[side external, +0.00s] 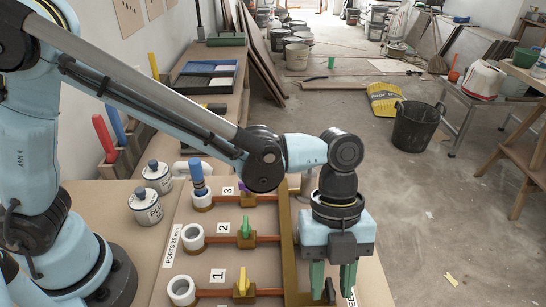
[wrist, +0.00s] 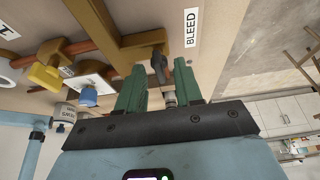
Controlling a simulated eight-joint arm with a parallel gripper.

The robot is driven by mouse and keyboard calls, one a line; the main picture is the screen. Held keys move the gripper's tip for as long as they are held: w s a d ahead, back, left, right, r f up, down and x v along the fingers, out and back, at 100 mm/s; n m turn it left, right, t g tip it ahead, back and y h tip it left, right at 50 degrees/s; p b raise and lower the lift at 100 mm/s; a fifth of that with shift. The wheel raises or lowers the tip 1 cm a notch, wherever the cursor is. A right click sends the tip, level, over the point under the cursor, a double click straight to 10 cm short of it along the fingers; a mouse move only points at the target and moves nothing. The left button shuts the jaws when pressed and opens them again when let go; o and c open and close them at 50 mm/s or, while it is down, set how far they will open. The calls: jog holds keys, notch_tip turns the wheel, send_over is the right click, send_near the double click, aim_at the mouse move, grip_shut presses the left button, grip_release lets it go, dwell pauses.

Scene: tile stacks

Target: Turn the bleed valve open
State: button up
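The bleed valve shows as a dark lever (wrist: 158,66) at the end of the brass manifold, beside the BLEED label (wrist: 191,28). The lever also shows in the side view (side external: 330,290), near the bottom edge. My gripper (side external: 333,278) points down over it with two green fingers spread apart. In the wrist view my gripper (wrist: 159,80) has one finger on each side of the lever, with visible gaps. It is open and holds nothing. The valve body is mostly hidden behind my fingers in the side view.
The brass manifold (side external: 288,240) runs along the board's right side. Port valves with yellow (side external: 243,282), green (side external: 245,227) and purple (side external: 246,187) handles stand to the left. A blue-topped plug (side external: 198,178) stands in port 3. Two cans stand at the left. The floor at right is away from the board.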

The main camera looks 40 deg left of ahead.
grip_shut()
jog(key=shift+n, duration=0.4)
jog(key=n, duration=0.2)
jog(key=n+t+h, duration=0.1)
jog(key=n, duration=0.1)
jog(key=shift+s+a+t, duration=0.1)
jog(key=shift+s+t, duration=0.05)
jog(key=shift+t, duration=0.15)
jog(key=n, duration=0.2)
jog(key=n+t, duration=0.1)
jog(key=n, duration=0.1)
jog(key=shift+s+t, duration=0.1)
jog(key=shift+t, duration=0.2)
jog(key=n+t, duration=0.1)
jog(key=n, duration=0.3)
jog(key=shift+s+n+t, duration=0.15)
jog(key=shift+n+t, duration=0.25)
jog(key=shift+n+t+y, duration=0.4)
jog(key=shift+n+t, duration=0.3)
jog(key=shift+n, duration=1.4)
